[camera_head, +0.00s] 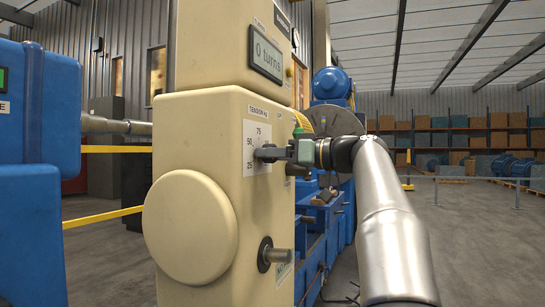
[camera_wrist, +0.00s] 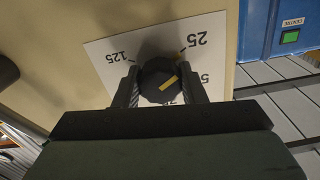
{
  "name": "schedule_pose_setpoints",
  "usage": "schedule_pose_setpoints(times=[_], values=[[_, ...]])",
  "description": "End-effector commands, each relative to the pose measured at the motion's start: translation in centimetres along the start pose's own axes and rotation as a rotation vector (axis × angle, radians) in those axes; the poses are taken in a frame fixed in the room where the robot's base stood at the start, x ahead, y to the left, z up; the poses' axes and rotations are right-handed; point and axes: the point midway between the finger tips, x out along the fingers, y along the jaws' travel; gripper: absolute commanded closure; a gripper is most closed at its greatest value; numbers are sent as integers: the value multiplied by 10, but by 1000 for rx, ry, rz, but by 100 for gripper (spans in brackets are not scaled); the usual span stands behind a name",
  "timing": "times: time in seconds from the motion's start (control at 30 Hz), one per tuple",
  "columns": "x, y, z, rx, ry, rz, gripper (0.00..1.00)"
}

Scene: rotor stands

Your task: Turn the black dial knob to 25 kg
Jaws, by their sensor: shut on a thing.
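The black dial knob (camera_wrist: 158,72) sits on a white scale plate (camera_wrist: 105,50) on a cream machine housing. In the wrist view the plate shows 125 at left, 25 at upper right, 50 at right and a partly hidden 75 below. A yellow mark (camera_wrist: 168,82) lies on the knob's lower right part, slanting up to the right; which number it points at is unclear. My gripper (camera_wrist: 161,88) is shut on the knob, one finger on each side. In the head view my gripper (camera_head: 272,152) reaches the plate (camera_head: 252,160) from the right and mostly hides the knob (camera_head: 264,154).
A display (camera_head: 266,55) reading "0 turns" is above the plate. A round cream cover (camera_head: 190,228) bulges from the housing, and a metal shaft (camera_head: 276,254) sticks out below my gripper. Blue machinery (camera_head: 320,240) stands behind. The floor at right is open.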

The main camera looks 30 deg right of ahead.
Motion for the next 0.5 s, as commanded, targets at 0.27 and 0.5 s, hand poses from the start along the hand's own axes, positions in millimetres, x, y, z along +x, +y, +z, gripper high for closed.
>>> schedule_pose_setpoints(times=[0.27, 0.5], values=[[-1, 0, 0, -4, -1, 2, 86], [0, 0, 0, -2, -1, 1, 41]])
